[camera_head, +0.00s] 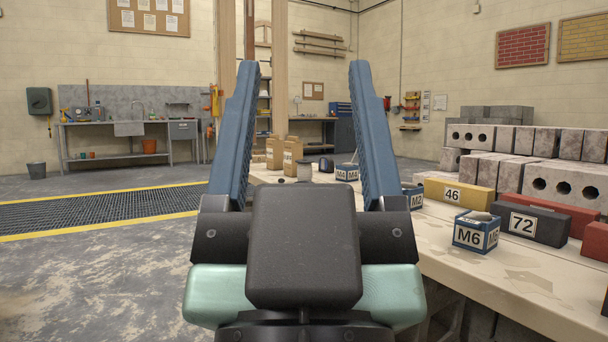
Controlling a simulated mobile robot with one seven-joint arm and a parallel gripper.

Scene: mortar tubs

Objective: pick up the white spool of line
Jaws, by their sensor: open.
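The white spool of line (304,171) appears as a small pale cylinder on the far part of the long bench, between my fingers in the picture. Its lower part is close to the top edge of my gripper's dark body, so its base is hard to see. My gripper (304,68) is open, with two blue fingers spread wide and nothing between them. It is in the foreground, well short of the spool.
The pale bench top (515,275) runs along the right. Paper bags (291,156), a dark rounded object (326,165) and a blue-white tub (347,172) stand near the spool. Nearer are an M6 tub (476,233), a yellow block (459,194) and a dark block (533,225).

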